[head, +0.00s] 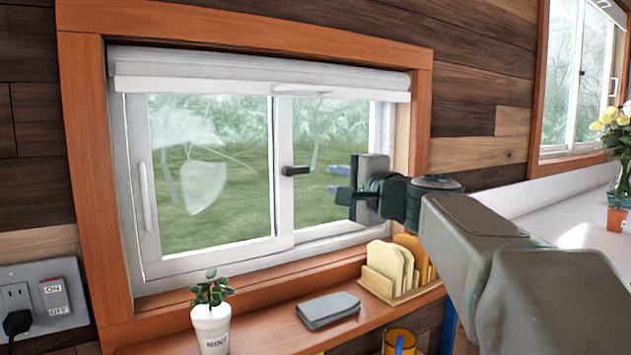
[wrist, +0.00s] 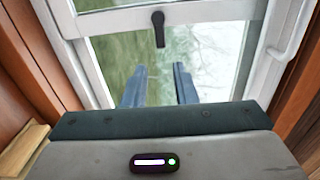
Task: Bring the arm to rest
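My arm reaches in from the right in the head view and is held out level in front of the window (head: 275,225). My gripper (head: 338,180) points left toward the pane, near the black window handle (head: 296,171). In the wrist view my gripper (wrist: 159,86) shows two blue-grey fingers spread apart with nothing between them. The black handle (wrist: 158,28) is beyond the fingertips there, and the fingers look apart from it. The window frame and glass fill most of that view.
A yellow cup (head: 399,342) stands lower. A white counter (head: 560,205) with flowers (head: 612,125) is at right.

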